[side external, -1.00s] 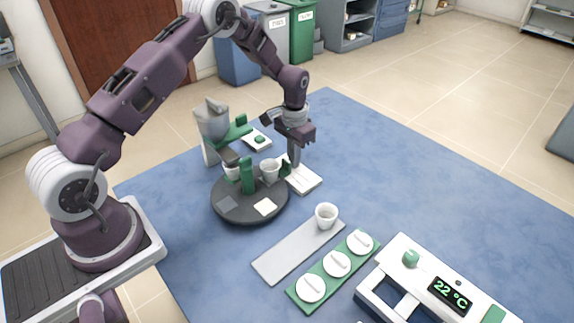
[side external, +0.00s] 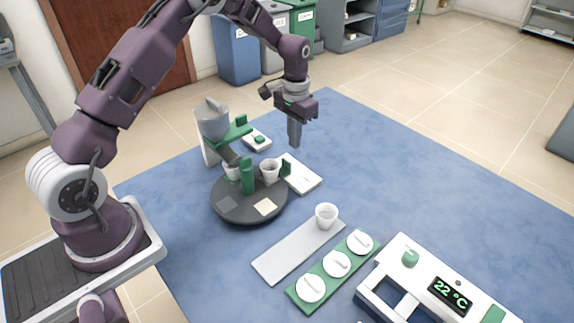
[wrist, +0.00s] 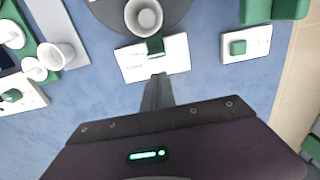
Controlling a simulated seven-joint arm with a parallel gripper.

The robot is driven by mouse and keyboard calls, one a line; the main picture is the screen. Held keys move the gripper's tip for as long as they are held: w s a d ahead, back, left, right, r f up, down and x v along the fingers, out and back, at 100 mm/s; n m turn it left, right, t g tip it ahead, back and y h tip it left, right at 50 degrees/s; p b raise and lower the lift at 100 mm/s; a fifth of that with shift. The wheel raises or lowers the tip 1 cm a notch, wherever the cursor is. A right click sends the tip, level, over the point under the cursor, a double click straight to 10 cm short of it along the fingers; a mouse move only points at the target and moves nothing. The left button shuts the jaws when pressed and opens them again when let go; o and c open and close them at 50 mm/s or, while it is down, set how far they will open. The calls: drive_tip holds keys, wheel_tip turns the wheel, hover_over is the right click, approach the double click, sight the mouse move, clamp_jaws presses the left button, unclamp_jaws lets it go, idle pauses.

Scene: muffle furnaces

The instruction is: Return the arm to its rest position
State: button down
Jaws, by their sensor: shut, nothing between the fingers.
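My gripper (side external: 294,136) is shut and empty. It hangs pointing down above the blue table, behind the round dark turntable (side external: 238,213) and apart from it. In the wrist view the closed fingers (wrist: 157,88) point toward a white plate (wrist: 132,64). A white crucible (side external: 270,171) stands on the turntable beside a green post (side external: 248,176), and another white cup (side external: 231,172) sits partly hidden behind the post.
A grey and green device (side external: 212,125) stands left of my gripper. A crucible (side external: 326,215) stands on a pale strip (side external: 290,252). A green rack (side external: 325,278) holds white lids. A unit reading 22 °C (side external: 450,294) is at front right. The table's right side is clear.

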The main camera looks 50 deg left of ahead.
drive_tip(key=s+d+r+t, duration=0.1)
drive_tip(key=s+d+r, duration=0.2)
drive_tip(key=s+r, duration=0.5)
drive_tip(key=s+d+r+t, duration=0.2)
drive_tip(key=s+d+r, duration=0.15)
drive_tip(key=r, duration=0.95)
drive_tip(key=s+d+r+t, duration=0.1)
drive_tip(key=s, duration=0.9)
drive_tip(key=s+d+r+t, duration=0.1)
drive_tip(key=s+d, duration=0.1)
drive_tip(key=s, duration=0.9)
drive_tip(key=shift+s+r+t, duration=0.2)
drive_tip(key=shift+s+t, duration=0.1)
